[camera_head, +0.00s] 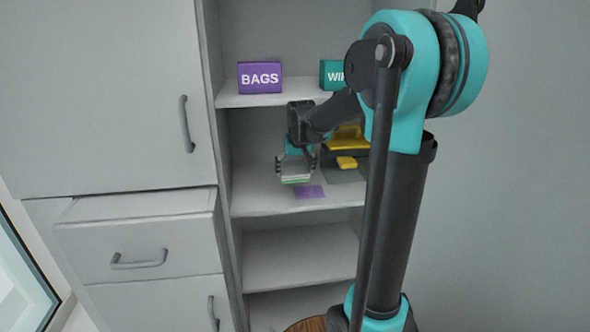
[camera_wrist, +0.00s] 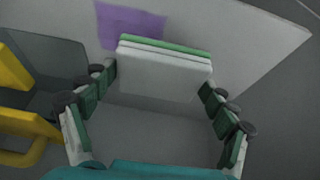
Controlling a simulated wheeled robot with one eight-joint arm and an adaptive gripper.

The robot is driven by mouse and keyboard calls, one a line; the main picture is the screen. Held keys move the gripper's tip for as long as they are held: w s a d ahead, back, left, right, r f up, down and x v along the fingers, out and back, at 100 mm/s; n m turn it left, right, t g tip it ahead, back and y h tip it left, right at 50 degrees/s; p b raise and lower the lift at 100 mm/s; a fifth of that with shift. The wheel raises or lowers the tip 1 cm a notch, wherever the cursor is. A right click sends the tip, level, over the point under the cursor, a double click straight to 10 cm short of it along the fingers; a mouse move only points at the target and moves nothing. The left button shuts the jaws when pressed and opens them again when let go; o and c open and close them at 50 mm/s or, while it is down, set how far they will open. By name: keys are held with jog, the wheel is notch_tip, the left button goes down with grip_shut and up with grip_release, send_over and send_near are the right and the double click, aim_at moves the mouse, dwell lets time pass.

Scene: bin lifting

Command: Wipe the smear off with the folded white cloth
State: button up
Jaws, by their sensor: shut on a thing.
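The folded white cloth (camera_head: 296,177) is a thick pad with a green layer along one edge. My gripper (camera_head: 295,166) is shut on it, above the middle shelf of the cabinet. In the wrist view the cloth (camera_wrist: 165,75) spans between the two fingers of my gripper (camera_wrist: 160,82). The purple smear (camera_head: 309,192) is a flat patch on the shelf, just right of and in front of the cloth in the head view. In the wrist view the smear (camera_wrist: 130,24) lies just beyond the cloth's green edge. I cannot tell whether the cloth touches the shelf.
A dark grey bin with yellow parts (camera_head: 346,140) stands on the same shelf, right of my gripper. A purple BAGS box (camera_head: 260,78) and a teal box (camera_head: 333,74) stand on the shelf above. A drawer (camera_head: 140,240) is partly open at left. The lower shelf (camera_head: 300,255) looks empty.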

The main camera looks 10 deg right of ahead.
jog(key=shift+w+r, duration=0.2)
jog(key=shift+w, duration=0.3)
jog(key=x, duration=0.3)
jog(key=shift+s+f, duration=0.15)
jog(key=shift+f, duration=0.15)
jog(key=shift+s+f, duration=0.2)
jog(key=shift+f, duration=1.3)
jog(key=shift+f, duration=1)
jog(key=shift+d, duration=0.1)
